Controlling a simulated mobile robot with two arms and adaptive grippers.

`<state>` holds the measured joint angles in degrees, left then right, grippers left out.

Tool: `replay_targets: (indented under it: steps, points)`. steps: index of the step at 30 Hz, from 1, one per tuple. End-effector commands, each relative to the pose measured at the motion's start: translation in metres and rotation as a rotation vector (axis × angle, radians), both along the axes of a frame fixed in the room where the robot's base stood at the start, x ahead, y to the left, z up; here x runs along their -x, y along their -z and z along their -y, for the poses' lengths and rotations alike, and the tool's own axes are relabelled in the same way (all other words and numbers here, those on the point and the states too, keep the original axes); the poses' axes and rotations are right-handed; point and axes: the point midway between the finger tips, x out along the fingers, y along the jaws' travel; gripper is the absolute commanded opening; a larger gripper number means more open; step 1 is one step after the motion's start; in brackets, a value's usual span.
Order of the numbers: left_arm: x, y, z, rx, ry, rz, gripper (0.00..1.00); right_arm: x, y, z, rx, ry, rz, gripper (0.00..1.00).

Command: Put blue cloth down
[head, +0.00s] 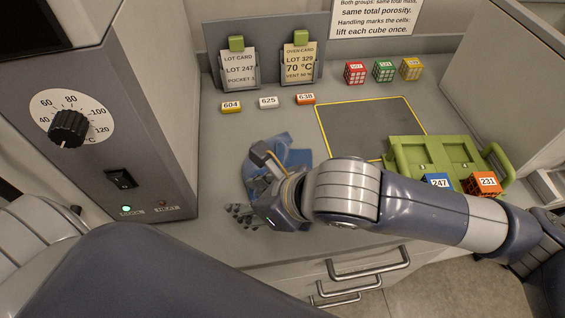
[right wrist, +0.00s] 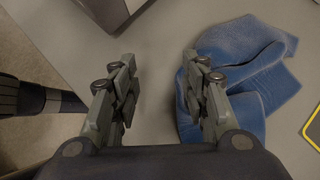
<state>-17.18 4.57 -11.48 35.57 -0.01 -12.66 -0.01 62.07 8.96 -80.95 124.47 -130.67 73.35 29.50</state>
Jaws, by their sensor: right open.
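The blue cloth (head: 292,153) lies crumpled on the grey counter, left of the yellow-edged dark mat. My right gripper (head: 250,184) is open at the cloth's near left side and partly hides it in the head view. In the right wrist view the cloth (right wrist: 255,75) is folded and bunched at the right. The right-hand finger of my right gripper (right wrist: 160,72) overlaps the cloth there; I cannot tell whether it touches. The space between the fingers shows bare counter. My left gripper is not in view.
The dark mat (head: 365,125) is empty. A green tray (head: 405,155) holds a blue cube (head: 438,181) and an orange cube (head: 483,184). Several labelled tags and three small cubes sit behind. An oven (head: 150,120) stands left. Drawer handles (head: 360,270) line the front.

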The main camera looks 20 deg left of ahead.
Motion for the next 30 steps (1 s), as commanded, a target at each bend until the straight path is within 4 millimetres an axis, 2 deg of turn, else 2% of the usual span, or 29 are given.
replay_targets:
  steps: [6,12,15,23,30]
  points:
    - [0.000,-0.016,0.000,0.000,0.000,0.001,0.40,0.017,-0.044,-0.003,-0.004,-0.006,0.005,0.42]
    - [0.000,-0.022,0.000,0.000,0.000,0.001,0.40,0.027,-0.065,-0.004,-0.003,-0.003,0.002,0.42]
    - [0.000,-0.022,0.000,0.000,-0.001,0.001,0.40,0.028,-0.066,-0.003,-0.001,-0.002,0.002,0.42]
    - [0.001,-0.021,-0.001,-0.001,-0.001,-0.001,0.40,0.018,-0.060,0.005,0.000,0.003,0.000,0.00]
    - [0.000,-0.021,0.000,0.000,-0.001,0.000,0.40,-0.014,-0.043,0.034,0.002,0.007,-0.002,0.00]
